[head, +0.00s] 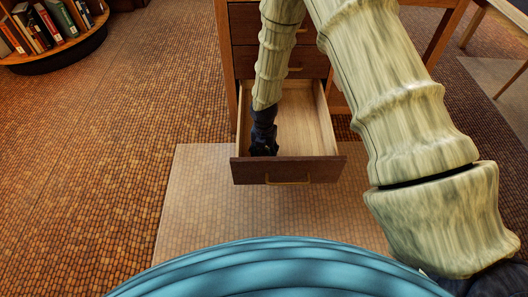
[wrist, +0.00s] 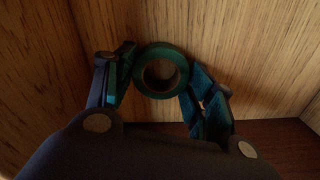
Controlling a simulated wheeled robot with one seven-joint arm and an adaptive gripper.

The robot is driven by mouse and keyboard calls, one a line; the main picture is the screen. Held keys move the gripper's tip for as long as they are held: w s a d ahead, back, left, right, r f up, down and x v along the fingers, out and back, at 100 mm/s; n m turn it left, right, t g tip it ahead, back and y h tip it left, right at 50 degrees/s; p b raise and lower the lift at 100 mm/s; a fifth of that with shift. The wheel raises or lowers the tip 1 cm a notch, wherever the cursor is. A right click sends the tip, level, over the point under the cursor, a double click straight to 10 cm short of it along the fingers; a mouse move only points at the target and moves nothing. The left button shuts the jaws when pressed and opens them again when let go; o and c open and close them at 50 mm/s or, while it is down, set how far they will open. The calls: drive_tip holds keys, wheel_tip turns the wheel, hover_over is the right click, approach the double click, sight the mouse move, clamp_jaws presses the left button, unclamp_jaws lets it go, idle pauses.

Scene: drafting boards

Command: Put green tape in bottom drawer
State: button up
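The green tape (wrist: 141,81) is a ring between the two fingers of my gripper (wrist: 160,82) in the wrist view, its round face toward the camera. The fingers stand apart, one on each side of the tape and very close to it. I cannot tell whether both pads press on it, or whether it rests on the drawer floor. In the head view the bottom drawer (head: 316,125) is pulled out, and my gripper (head: 264,150) is down inside it, near its left wall and front. The tape is hidden there.
The drawer front (head: 286,171) has a brass handle. Closed drawers (head: 262,60) sit above it in the wooden cabinet. The drawer's right part is empty. A bookshelf (head: 50,52) stands at the upper left. The tiled floor on the left is clear.

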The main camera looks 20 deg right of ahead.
drive_tip(key=shift+o, duration=1)
wheel_tip(320, 180, up, 12)
drive_tip(key=p, duration=0.5)
drive_tip(key=shift+r, duration=0.15)
drive_tip(key=shift+p, duration=0.35)
